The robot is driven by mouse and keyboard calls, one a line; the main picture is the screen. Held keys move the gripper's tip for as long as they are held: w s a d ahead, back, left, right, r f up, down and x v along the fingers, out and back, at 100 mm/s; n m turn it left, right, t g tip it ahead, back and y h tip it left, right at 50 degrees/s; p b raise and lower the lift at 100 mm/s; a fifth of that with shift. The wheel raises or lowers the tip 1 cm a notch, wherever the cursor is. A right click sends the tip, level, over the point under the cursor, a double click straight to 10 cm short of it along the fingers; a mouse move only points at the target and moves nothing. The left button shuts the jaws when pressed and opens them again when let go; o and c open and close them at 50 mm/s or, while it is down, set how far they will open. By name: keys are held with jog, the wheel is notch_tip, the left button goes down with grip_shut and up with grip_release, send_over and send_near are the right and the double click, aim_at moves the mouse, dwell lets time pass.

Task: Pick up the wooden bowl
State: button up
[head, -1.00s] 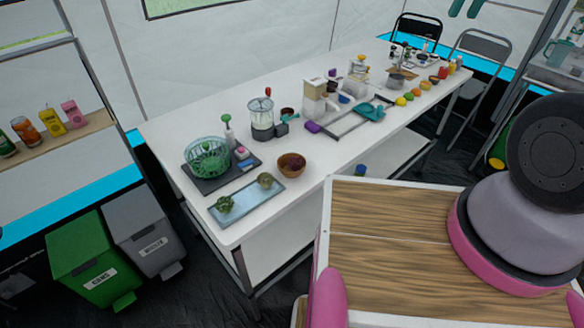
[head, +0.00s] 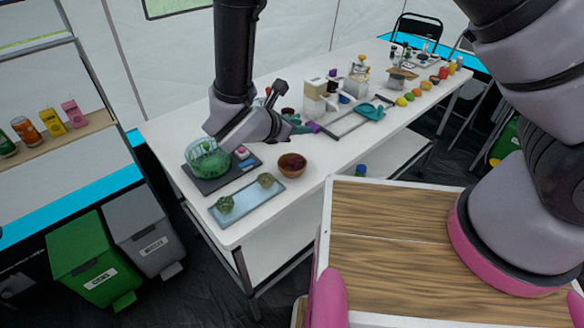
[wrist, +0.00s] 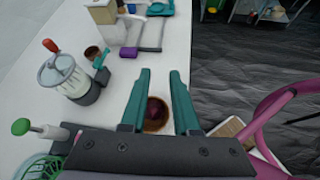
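The wooden bowl (head: 292,172) is brown and round, with something dark red inside. It stands upright on the white table near its front edge. In the wrist view the bowl (wrist: 156,128) lies between my two teal fingers, lower down in the picture than their tips. My gripper (wrist: 162,72) is open, with nothing between the tips. In the head view my gripper (head: 300,125) shows only in part, over the table behind and above the bowl. The wrist view does not show the fingers touching the bowl.
A blue-grey tray (head: 247,202) with two green round items is left of the bowl. A green basket (head: 207,160) stands on a dark board behind it. A blender (wrist: 65,78) and a purple block (wrist: 128,52) are nearby. The table's front edge is close to the bowl.

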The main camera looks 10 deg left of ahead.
aim_at(281, 160)
jog(key=s+a+f+n+t+y, duration=0.1)
jog(key=s+a+f+n, duration=0.1)
jog(key=f+n, duration=0.1)
jog(key=s+a+f+n+t+y, duration=0.1)
jog(key=s+a+f+n+y, duration=0.1)
jog(key=s+f, duration=0.1)
jog(key=s+a+f+n+t+y, duration=0.1)
jog(key=s+a+f+n, duration=0.1)
jog(key=f+n, duration=0.1)
jog(key=shift+s+a+f+n, duration=0.15)
jog(key=shift+s+f, duration=0.05)
jog(key=shift+f, duration=0.25)
jog(key=shift+s+a+f+n, duration=0.15)
jog(key=shift+f, duration=0.25)
jog(key=shift+w+f+y, duration=0.15)
jog(key=shift+f+y, duration=0.05)
jog(key=shift+y, duration=0.1)
jog(key=x, duration=1)
jog(key=shift+w, duration=0.2)
jog(key=shift+r, duration=0.1)
grip_shut()
